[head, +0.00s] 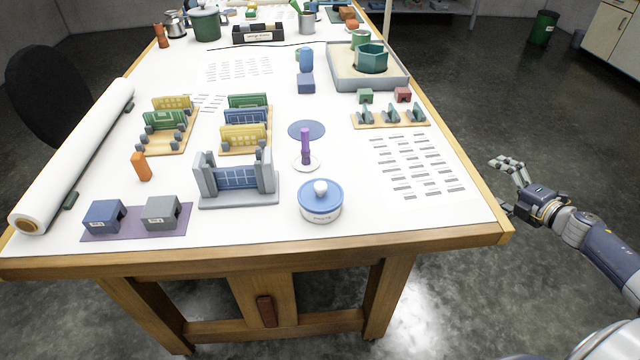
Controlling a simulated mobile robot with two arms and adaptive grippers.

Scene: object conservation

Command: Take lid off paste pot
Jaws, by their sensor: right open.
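The paste pot (321,213) is a low white round pot labelled "PASTE" near the front edge of the table. Its blue lid (320,195) with a white knob (320,187) sits on top of it. My right gripper (508,184) is open and empty, off the table's right edge, well to the right of the pot. My left gripper is not in view.
A purple upright tool (305,145) stands on a white disc behind the pot. A flat blue disc (306,130) lies farther back. A grey stand with a blue panel (237,180) is left of the pot. The table (420,225) is clear right of the pot.

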